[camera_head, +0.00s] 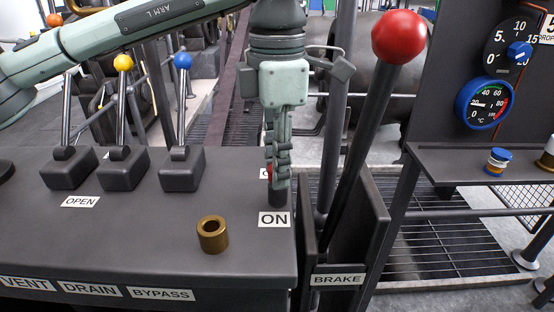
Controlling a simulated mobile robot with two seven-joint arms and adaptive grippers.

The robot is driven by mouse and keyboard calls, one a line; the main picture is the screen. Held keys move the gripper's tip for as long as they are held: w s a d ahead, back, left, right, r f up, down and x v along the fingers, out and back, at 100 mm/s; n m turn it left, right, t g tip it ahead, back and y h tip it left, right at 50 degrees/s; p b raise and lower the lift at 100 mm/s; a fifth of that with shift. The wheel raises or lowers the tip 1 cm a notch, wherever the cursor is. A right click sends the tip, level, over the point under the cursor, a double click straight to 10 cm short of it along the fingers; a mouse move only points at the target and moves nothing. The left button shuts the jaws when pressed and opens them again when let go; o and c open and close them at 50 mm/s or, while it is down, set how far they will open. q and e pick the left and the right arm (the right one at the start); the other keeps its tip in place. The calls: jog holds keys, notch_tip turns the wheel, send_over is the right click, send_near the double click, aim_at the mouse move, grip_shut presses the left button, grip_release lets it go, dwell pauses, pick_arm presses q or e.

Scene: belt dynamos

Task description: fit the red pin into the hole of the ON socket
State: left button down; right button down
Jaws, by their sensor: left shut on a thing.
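My left gripper (279,178) points straight down at the right edge of the dark console and is shut. A small patch of the red pin (269,168) shows at the left side of its fingers; the rest is hidden behind them. A short dark cylinder (278,198) shows directly below the fingertips, just behind the ON label (274,219). I cannot tell whether it is the ON socket or part of what I hold, and no hole shows there. My right gripper is not in view.
A brass ring-shaped socket (212,235) stands on the console (130,240), left of the ON label. Levers with yellow (123,63) and blue (183,60) knobs stand at the left. The red-knobbed BRAKE lever (399,38) leans close at the right. The console front is clear.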

pick_arm(q)
jog(key=shift+f, duration=0.25)
jog(key=c, duration=1.2)
grip_release()
notch_tip(320, 180, up, 12)
jog(key=shift+r, duration=0.1)
